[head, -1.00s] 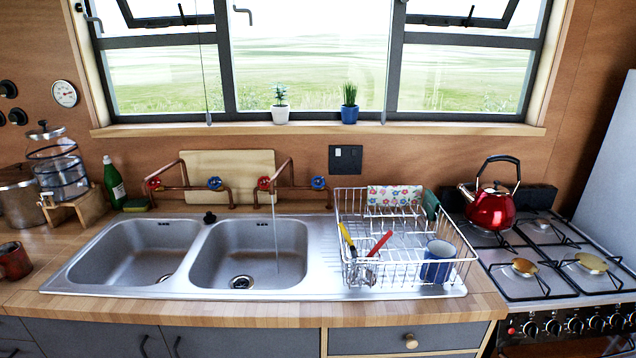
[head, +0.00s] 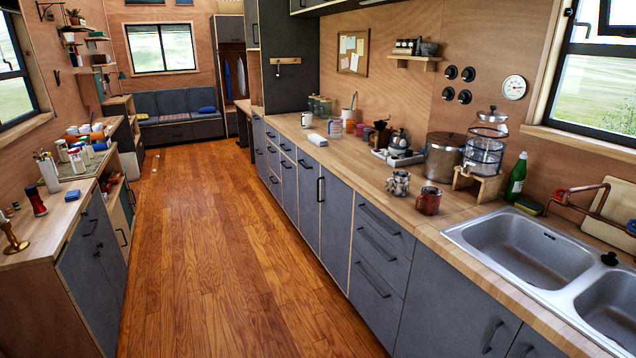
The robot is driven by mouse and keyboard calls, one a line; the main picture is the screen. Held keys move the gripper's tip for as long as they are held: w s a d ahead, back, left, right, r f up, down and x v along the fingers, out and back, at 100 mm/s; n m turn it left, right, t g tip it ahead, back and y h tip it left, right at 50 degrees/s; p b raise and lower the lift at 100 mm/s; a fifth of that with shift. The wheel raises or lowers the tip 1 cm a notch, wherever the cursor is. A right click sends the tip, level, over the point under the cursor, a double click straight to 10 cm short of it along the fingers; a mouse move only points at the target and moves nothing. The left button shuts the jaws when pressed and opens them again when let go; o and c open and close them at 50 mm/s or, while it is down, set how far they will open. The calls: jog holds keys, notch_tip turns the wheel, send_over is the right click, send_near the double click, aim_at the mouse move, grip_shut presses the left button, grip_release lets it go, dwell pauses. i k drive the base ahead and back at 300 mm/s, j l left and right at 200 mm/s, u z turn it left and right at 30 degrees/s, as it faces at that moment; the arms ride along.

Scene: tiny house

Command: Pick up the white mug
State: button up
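A small white cup or mug (head: 306,120) stands on the far part of the long wooden counter; it is too small to be sure of its shape. A pale, bluish cup (head: 335,128) stands a little nearer on the same counter. A patterned white-and-dark mug or jar (head: 398,183) stands nearer still, left of a dark red mug (head: 428,201). I cannot tell for sure which of these is the white mug. My gripper is not in view.
A clear wooden floor (head: 200,250) runs between the right counter (head: 460,215) and a cluttered left worktop (head: 50,225). The steel sink (head: 520,250) is at the right. A steel pot (head: 444,158) and a glass dispenser (head: 486,145) stand beside it. A sofa (head: 175,105) is at the far end.

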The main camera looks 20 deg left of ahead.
aim_at(400, 179)
jog(key=u, duration=0.4)
jog(key=i+j, duration=1.75)
jog(key=j+z, duration=0.05)
